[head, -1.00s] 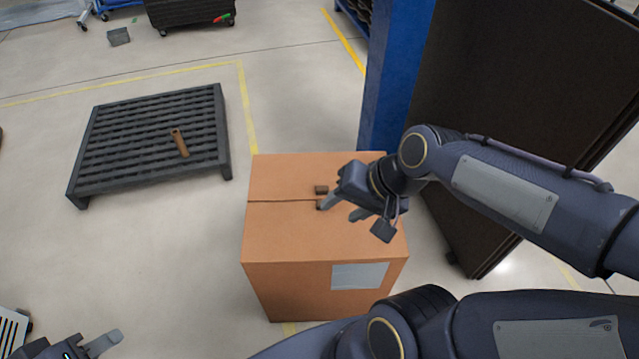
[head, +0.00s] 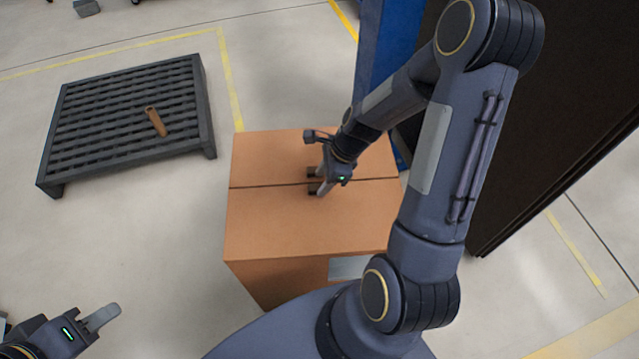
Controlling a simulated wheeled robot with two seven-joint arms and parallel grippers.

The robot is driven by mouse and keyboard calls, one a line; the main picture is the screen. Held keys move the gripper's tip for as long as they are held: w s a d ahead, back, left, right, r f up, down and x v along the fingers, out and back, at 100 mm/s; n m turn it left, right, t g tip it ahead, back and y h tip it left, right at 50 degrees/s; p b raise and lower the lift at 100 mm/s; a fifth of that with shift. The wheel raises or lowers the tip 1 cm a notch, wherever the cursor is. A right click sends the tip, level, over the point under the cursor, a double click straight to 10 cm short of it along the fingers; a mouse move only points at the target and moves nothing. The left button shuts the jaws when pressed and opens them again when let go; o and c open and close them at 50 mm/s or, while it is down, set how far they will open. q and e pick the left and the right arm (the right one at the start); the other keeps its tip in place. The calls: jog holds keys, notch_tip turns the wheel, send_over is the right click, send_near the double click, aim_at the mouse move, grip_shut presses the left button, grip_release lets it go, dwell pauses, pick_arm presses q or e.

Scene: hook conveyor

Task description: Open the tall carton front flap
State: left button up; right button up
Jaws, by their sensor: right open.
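The tall carton (head: 270,222) is a brown cardboard box standing in the middle of the head view. Its top is closed, with a seam across it between the back flap and the front flap (head: 300,225). A light label (head: 346,267) shows on its front side, partly covered by my arm. My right gripper (head: 314,183) is open at the seam, with its dark fingertips close over the carton top; I cannot tell whether they touch it. My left gripper (head: 103,318) is at the lower left, away from the carton; one finger shows and its opening is unclear.
A dark slatted pallet (head: 72,118) lies on the floor at the left with a brown piece (head: 155,121) on it. A blue post (head: 372,55) and a large dark panel (head: 560,130) stand behind and right of the carton.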

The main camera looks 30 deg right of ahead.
jog(key=shift+x, duration=1.25)
grip_shut()
